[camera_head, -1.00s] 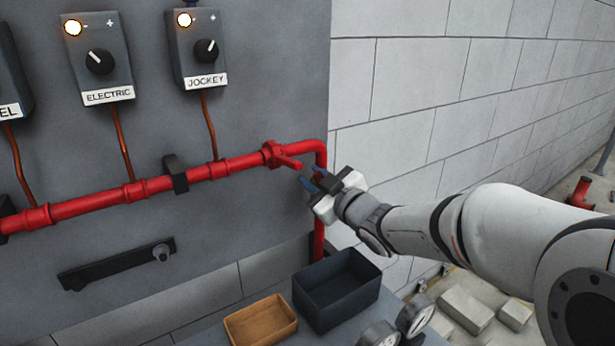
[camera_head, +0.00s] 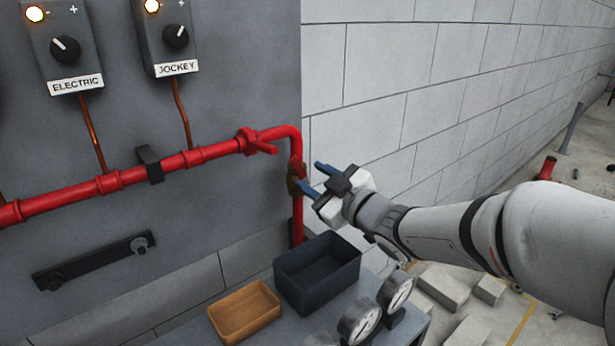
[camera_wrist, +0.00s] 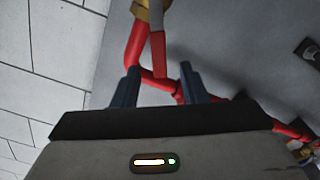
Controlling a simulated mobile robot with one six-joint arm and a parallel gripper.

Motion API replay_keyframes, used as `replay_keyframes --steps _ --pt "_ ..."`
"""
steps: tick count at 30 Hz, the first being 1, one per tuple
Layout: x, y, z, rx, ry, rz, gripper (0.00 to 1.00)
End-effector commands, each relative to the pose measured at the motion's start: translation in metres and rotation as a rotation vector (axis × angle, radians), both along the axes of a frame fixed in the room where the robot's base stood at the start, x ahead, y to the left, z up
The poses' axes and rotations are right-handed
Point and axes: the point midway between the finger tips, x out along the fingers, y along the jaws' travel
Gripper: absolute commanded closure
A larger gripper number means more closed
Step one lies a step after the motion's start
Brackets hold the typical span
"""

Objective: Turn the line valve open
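A brass-coloured valve (camera_head: 297,182) sits on the vertical run of red pipe (camera_head: 297,226), below the elbow. The wrist view shows its brass body (camera_wrist: 152,10) at the top, with a red lever (camera_wrist: 157,48) pointing toward my gripper. My gripper (camera_head: 309,178) is open and empty, just right of the vertical pipe, its blue fingers pointing at it. In the wrist view the lever lies in line with the gap between the fingers (camera_wrist: 159,70); I cannot tell whether they touch it. Another red fitting with a lever (camera_head: 254,142) is on the horizontal pipe.
A dark bin (camera_head: 279,283), a tan tray (camera_head: 216,325) and two gauges (camera_head: 397,290) (camera_head: 360,323) stand on a surface below. ELECTRIC (camera_head: 64,45) and JOCKEY (camera_head: 168,38) control boxes hang above the pipe. A block wall (camera_head: 400,70) is behind the arm.

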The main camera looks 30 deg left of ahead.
Motion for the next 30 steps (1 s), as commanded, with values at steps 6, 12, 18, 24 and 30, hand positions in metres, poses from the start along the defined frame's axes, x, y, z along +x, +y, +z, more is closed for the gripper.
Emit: replay_keyframes --steps 6,12,18,24,30 --pt "-0.002 0.001 0.000 0.001 -0.001 0.004 0.65" --pt "-0.016 0.015 0.002 0.029 -0.096 0.002 0.81" --pt "-0.047 0.037 0.009 0.081 -0.344 -0.068 0.98" --pt "-0.073 0.047 0.008 0.064 -0.612 -0.231 1.00" --pt "-0.095 0.044 -0.003 -0.067 -0.865 -0.448 1.00"
